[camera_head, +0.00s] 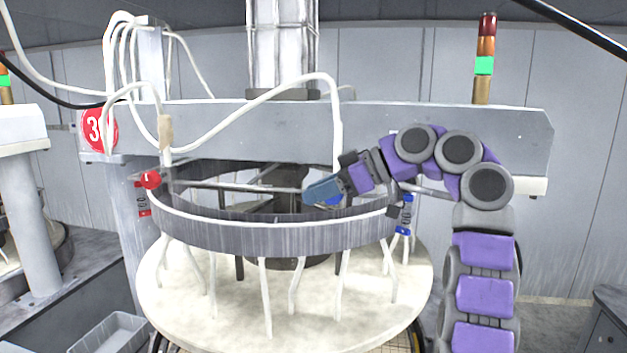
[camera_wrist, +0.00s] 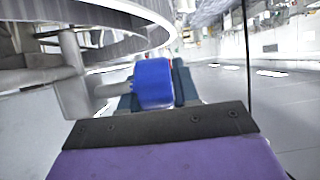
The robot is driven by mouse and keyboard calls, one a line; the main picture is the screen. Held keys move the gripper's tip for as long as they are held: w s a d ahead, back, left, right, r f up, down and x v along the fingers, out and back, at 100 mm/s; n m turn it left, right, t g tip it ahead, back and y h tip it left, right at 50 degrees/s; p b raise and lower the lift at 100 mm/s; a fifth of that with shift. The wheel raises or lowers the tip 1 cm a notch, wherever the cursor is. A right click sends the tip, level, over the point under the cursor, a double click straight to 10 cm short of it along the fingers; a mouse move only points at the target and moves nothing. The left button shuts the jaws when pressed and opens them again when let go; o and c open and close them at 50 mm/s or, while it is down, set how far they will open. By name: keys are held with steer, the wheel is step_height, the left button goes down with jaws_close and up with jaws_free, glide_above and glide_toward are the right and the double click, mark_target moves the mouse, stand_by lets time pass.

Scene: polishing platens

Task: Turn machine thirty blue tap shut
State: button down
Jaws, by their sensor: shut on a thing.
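The blue tap (camera_wrist: 153,84) is a round blue knob on a grey pipe stub in the wrist view. My gripper (camera_wrist: 158,78) is shut around it, with a dark finger on either side. In the head view my gripper (camera_head: 318,190) is at the front of the machine, above the ring, and only a sliver of the blue tap (camera_head: 336,201) shows behind it. The machine carries a round red number sign (camera_head: 99,130); a 3 is readable, the rest is partly covered by a hose. I cannot tell how far the tap is turned.
A red tap (camera_head: 151,180) sits at the left end of the pipe. The grey ring (camera_head: 260,236) with white hoses hangs above the pale round platen (camera_head: 235,302). A grey beam (camera_head: 440,130) crosses behind my arm. Loose white hoses (camera_head: 270,92) arch over the beam's left half.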

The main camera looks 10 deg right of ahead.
stand_by(0.6)
steer(key=c, duration=1.2)
jaws_free()
steer(key=shift+d, duration=0.1)
steer(key=shift+o, duration=1.4)
steer(key=shift+w+d, duration=0.15)
steer(key=shift+d, duration=0.15)
steer(key=shift+a+f, duration=0.1)
steer(key=shift+a, duration=0.25)
